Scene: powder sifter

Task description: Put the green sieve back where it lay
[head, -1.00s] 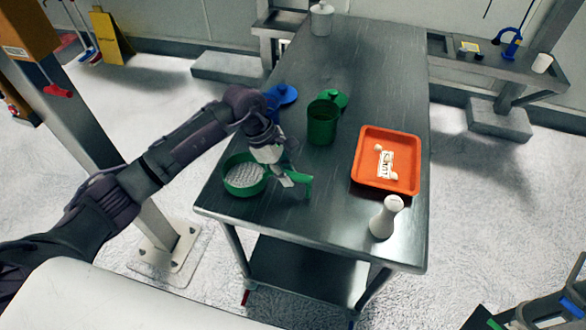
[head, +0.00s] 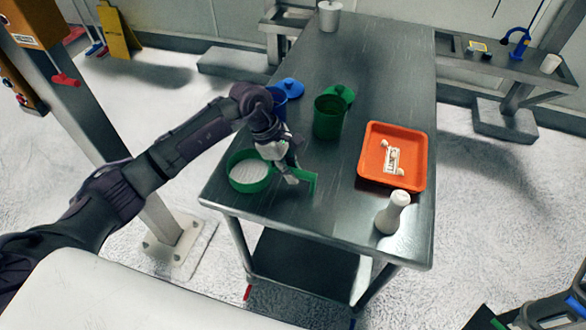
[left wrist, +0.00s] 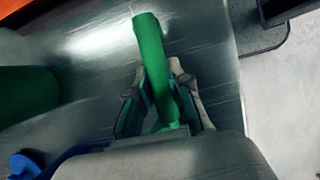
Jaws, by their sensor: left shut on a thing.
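The green sieve (head: 249,184), a round green rim around a pale mesh, is at the near left corner of the steel table. Its handle points right and also shows in the left wrist view (left wrist: 150,58). My left gripper (head: 294,176) is shut on this handle, with a finger on each side of it in the left wrist view (left wrist: 158,102). The sieve looks about level. I cannot tell whether it touches the table or hangs just above it.
An orange tray (head: 374,181) with small white items is to the right, and a white bottle (head: 391,214) stands nearer. The steel table (head: 300,228) is bare in front.

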